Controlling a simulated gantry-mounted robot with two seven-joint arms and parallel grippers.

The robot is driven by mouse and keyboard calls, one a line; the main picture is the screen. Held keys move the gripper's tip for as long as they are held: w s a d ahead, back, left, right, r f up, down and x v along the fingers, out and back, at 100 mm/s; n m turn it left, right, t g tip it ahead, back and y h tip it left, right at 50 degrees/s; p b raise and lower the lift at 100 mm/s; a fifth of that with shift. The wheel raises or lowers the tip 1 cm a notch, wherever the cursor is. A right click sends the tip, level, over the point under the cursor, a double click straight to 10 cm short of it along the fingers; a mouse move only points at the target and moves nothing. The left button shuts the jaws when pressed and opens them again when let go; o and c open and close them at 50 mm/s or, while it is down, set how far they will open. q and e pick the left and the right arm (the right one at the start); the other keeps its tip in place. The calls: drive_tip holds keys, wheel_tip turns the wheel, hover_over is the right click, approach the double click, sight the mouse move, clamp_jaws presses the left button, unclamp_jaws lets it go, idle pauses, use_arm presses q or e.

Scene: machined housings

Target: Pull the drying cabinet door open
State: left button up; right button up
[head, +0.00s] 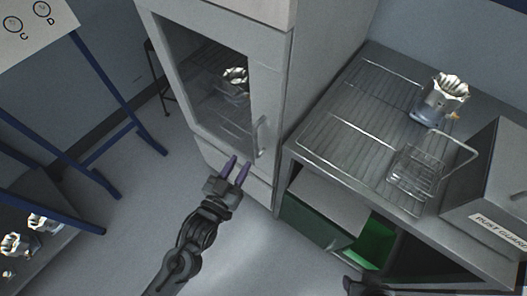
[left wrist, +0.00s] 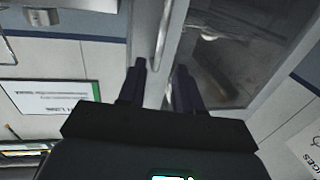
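The drying cabinet (head: 287,70) stands at the upper middle of the head view. Its door (head: 222,129) looks shut and has a dark window with a metal housing (head: 236,78) on a rack behind it. The upright bar handle (head: 262,136) is on the door's right side. My left gripper (head: 236,163) is open and empty, just below and left of the handle. In the left wrist view the handle (left wrist: 164,35) lies ahead of the gap between the open fingers (left wrist: 160,72). A dark part, seemingly my right gripper (head: 366,286), shows at the bottom edge; its fingers are unclear.
Right of the cabinet, a bench (head: 306,149) carries wire racks, a housing (head: 440,100), a wire basket (head: 416,170) and a grey box (head: 495,190). A green bin (head: 375,248) is below. A blue-framed stand (head: 100,75) is left. Floor before the cabinet is clear.

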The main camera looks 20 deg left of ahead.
sight(255, 142)
use_arm(q)
drive_tip(key=w, duration=0.3)
drive_tip(key=w+b, duration=0.1)
drive_tip(key=w, duration=0.2)
drive_tip(key=w+d+f+b, duration=0.1)
drive_tip(key=w, duration=0.2)
drive_tip(key=shift+w+f, duration=0.1)
drive_tip(key=shift+w+d, duration=0.1)
drive_tip(key=shift+w, duration=0.8)
use_arm(e)
drive_tip(key=shift+f, duration=1.5)
use_arm(q)
clamp_jaws()
